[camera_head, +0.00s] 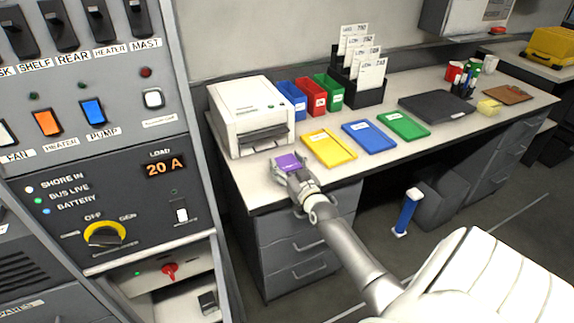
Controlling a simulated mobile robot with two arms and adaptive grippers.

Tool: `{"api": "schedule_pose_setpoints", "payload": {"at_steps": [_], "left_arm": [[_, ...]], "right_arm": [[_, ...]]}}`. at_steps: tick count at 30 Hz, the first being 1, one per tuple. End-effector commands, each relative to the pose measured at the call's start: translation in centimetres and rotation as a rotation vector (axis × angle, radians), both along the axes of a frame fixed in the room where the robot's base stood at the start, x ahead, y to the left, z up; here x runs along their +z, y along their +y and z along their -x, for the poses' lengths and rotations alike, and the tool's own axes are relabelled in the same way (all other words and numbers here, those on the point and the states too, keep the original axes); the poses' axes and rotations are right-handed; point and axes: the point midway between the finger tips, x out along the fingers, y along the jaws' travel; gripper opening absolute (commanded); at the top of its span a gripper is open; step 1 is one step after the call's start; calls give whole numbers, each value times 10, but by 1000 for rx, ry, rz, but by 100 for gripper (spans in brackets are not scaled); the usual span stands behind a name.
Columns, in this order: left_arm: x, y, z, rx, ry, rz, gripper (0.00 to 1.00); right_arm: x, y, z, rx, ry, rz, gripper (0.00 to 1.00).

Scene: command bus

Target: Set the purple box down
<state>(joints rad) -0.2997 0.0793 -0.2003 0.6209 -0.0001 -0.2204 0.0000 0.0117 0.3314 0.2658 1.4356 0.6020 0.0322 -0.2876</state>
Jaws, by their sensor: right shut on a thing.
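The purple box (288,162) is a small block at the front left of the desk (253,190), just in front of the white printer. My right gripper (287,168) is shut on it, with the arm reaching in from the lower right. I cannot tell whether the box touches the desk top or hangs just above it. The gripper hides the box's near side. My left gripper is not in view.
A white printer (248,108) stands behind the box. Yellow (328,148), blue (368,136) and green (403,125) trays lie to its right. A switch panel (95,130) stands close on the left. Some bare desk lies around the box.

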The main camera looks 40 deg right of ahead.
Motion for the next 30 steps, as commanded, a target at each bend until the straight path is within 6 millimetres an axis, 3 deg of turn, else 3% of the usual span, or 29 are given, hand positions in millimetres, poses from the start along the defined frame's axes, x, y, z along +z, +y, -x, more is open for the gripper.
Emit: {"api": "schedule_pose_setpoints", "payload": {"at_steps": [6,7,12,24,30], "left_arm": [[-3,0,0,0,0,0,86],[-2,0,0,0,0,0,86],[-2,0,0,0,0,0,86],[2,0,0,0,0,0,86],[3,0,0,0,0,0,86]], "right_arm": [[-3,0,0,0,-2,1,33],[-3,0,0,0,0,0,65],[-3,0,0,0,1,0,84],[3,0,0,0,0,0,84],[-1,9,26,0,4,-2,84]]}}
